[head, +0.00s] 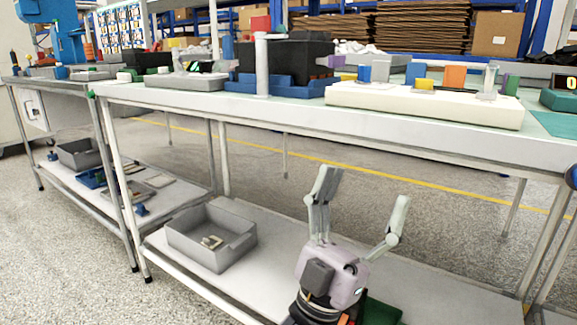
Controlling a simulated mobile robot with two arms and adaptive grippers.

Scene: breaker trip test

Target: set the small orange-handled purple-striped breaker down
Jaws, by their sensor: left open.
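My left gripper (358,208) is in the lower middle of the head view, pointing up. Its pale fingers are spread wide with nothing between them. It shows in front of the lower shelf, below the worktop's front edge. No breaker with both an orange handle and purple stripes can be made out. An orange block (455,77) shows at the long cream fixture (428,104) on the worktop, but no purple stripe is visible on it. My right gripper is not in view.
The worktop's front edge (300,128) runs above my left gripper. A grey open bin (190,254) with small pale pieces stands on the lower shelf (275,255). Blue and black equipment (290,62) and a grey post (262,66) stand left of the cream fixture.

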